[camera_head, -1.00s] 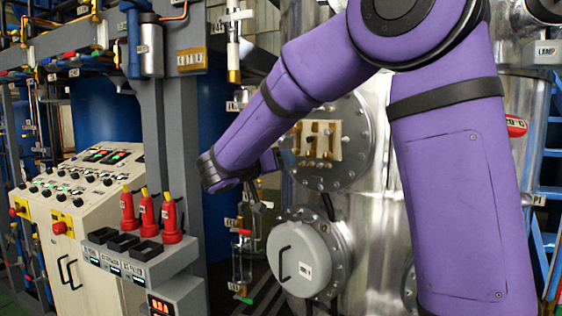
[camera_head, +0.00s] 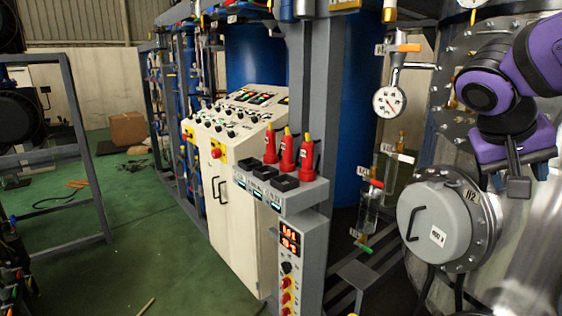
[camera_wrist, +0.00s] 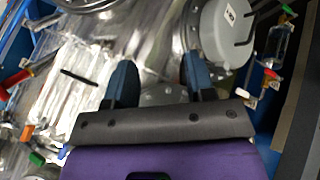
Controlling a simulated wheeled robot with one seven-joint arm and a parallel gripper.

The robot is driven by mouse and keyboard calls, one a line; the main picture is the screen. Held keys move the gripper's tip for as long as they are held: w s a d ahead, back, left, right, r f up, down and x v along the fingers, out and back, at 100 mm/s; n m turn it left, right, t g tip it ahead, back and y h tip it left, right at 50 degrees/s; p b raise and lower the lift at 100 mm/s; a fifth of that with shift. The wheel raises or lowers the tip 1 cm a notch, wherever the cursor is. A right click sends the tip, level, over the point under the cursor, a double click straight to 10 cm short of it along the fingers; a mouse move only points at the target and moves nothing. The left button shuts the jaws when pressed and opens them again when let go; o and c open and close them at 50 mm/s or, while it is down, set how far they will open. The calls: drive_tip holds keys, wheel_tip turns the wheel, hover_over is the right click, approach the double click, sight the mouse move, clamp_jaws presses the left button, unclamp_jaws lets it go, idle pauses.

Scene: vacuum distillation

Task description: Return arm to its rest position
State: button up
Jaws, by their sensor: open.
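My purple arm is folded at the upper right of the head view, with its end pointing down. My gripper (camera_head: 513,178) hangs in front of the metal vessel, above and right of the round grey hatch (camera_head: 434,222). In the wrist view my gripper (camera_wrist: 158,82) shows two dark blue fingers, spread well apart. Nothing is between them but the shiny vessel behind. The grey hatch also shows in the wrist view (camera_wrist: 226,35), beyond the right finger. I cannot tell the exact gap between the gripper and the vessel.
A cream control console (camera_head: 238,190) stands at centre left. Beside it, a grey holder (camera_head: 262,188) carries three red bottles (camera_head: 287,152) with yellow tips. A gauge (camera_head: 390,101) and glass tubing lie left of the hatch. The green floor (camera_head: 140,230) at left is largely clear.

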drive_tip(key=s+a+f+n+t+y, duration=0.3)
drive_tip(key=s+a+y, duration=0.4)
drive_tip(key=s, duration=0.3)
drive_tip(key=shift+n, duration=0.9)
